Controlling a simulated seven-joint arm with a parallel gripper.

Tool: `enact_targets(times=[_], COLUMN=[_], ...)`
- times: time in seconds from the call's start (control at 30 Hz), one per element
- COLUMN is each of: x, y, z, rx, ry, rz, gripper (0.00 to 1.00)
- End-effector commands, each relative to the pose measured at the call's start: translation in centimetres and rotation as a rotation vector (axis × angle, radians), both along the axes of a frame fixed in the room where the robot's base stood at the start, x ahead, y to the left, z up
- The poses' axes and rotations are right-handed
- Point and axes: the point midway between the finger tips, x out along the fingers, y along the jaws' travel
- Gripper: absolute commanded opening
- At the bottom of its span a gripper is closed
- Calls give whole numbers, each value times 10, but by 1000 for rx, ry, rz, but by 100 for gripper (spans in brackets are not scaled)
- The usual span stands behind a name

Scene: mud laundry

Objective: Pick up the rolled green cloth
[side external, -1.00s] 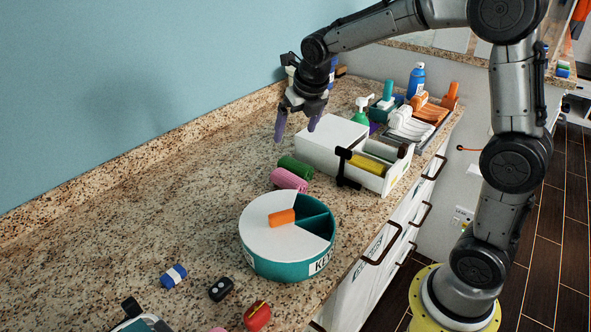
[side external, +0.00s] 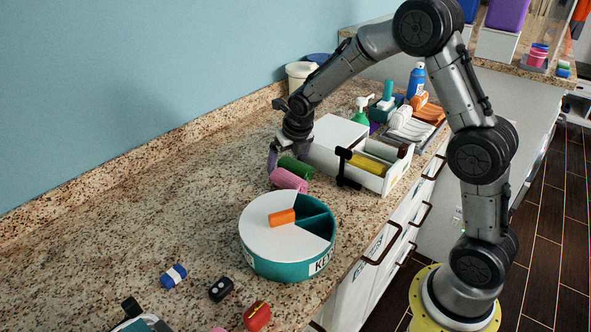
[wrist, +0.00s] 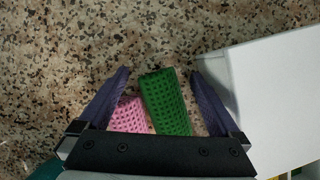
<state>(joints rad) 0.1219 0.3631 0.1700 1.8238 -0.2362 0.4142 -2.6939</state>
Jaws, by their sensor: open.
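The rolled green cloth (side external: 297,167) lies on the granite counter, just behind a rolled pink cloth (side external: 289,180) and beside the white box. In the wrist view the green roll (wrist: 166,101) sits between the open fingers, with the pink roll (wrist: 130,117) touching or close at its left. My gripper (side external: 289,155) is open and low over the rolls, with its fingers pointing down. In the wrist view my gripper (wrist: 160,88) has a finger on each side of the rolls. The near ends of both rolls are hidden by the gripper body.
A white box (side external: 340,133) stands close right of the rolls, with an open bin (side external: 372,180) holding a yellow roll. A round teal container (side external: 262,254) with an orange block on top is nearer the camera. Bare counter (side external: 180,190) lies left.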

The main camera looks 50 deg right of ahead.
Motion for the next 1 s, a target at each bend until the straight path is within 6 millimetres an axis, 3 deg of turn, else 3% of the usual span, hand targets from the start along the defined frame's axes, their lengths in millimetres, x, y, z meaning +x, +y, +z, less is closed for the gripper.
enact_targets(times=[0.27,0.77,1.0], x=[2,2,2], y=[-1,-1,-1], z=[-4,-4,-3], rx=[-1,-1,0], ry=[-1,-1,-2], rz=[1,1,1], gripper=[99,13,11])
